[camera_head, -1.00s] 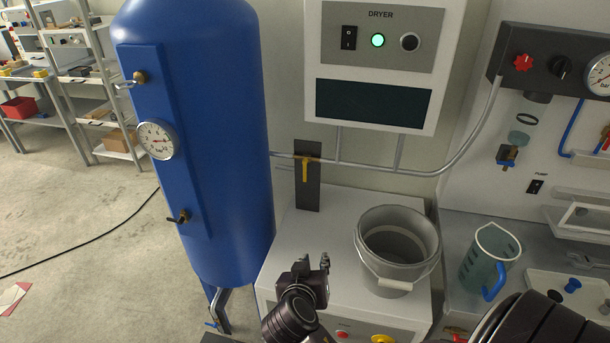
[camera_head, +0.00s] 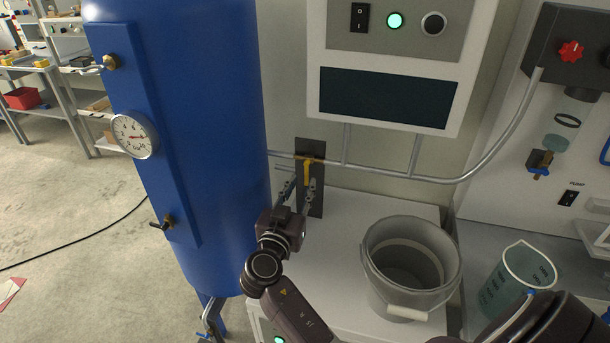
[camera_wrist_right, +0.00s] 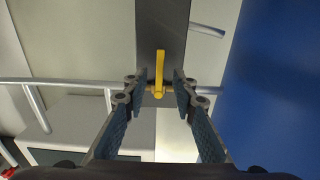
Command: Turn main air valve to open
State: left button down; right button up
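The main air valve has a yellow lever handle (camera_head: 308,172) on the pipe, in front of a dark upright plate (camera_head: 316,203). The lever hangs downward, across the pipe's direction, in the head view. My right gripper (camera_head: 299,187) is open just in front of the valve. In the right wrist view the yellow lever (camera_wrist_right: 159,72) shows between the two open fingertips (camera_wrist_right: 159,90), with gaps on both sides. The fingers do not visibly grip it. My left gripper is not in view.
A blue air tank (camera_head: 215,140) with a gauge (camera_head: 135,136) stands left of my right gripper. The dryer box (camera_head: 388,95) hangs above. A grey bucket (camera_head: 380,260) and a clear jug (camera_head: 518,275) stand to the right. The white cabinet top around the valve plate is clear.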

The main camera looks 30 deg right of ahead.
aim_at(306, 177)
jog(key=shift+p+x, duration=0.35)
jog(key=shift+x, duration=1.15)
jog(key=shift+c, duration=0.5)
grip_shut()
